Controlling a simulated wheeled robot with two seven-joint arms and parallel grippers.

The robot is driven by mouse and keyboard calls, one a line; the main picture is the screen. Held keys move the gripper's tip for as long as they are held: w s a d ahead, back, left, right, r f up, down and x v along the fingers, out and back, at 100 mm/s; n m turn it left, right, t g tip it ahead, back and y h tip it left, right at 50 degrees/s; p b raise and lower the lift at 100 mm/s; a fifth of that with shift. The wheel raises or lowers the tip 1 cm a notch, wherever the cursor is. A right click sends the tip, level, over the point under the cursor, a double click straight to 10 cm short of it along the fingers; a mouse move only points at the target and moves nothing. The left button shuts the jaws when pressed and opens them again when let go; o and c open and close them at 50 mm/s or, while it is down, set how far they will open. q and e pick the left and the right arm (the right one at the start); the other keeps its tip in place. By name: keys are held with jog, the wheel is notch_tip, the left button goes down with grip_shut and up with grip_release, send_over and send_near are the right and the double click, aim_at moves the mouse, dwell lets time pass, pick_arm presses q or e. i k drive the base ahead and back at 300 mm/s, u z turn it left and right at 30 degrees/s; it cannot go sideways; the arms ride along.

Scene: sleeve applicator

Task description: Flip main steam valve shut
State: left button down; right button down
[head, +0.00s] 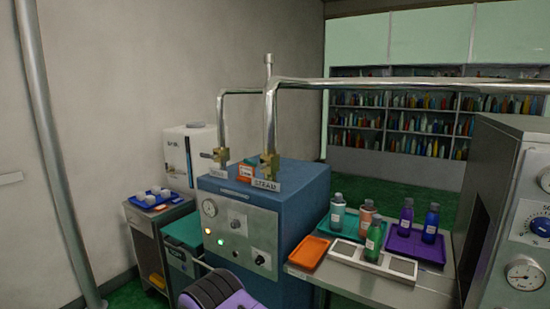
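Two brass valves stand on top of a blue machine (308,195) with a pale front panel. The right valve (269,165) is on the vertical steel pipe, just behind a sign reading STEAM (265,185). The left valve (220,156) is on a second, thinner pipe, behind a smaller sign (218,174) that I cannot read surely. The handle positions are too small to tell clearly.
A long steel pipe (400,87) runs right from above the STEAM valve. A steel table (375,287) on the right holds trays and several bottles. A grey machine (497,170) with gauges stands far right. A purple and dark ribbed shape (217,290) is at the bottom, unclear.

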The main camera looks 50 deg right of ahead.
aim_at(246, 162)
jog(key=k, duration=0.25)
jog(key=z, duration=0.95)
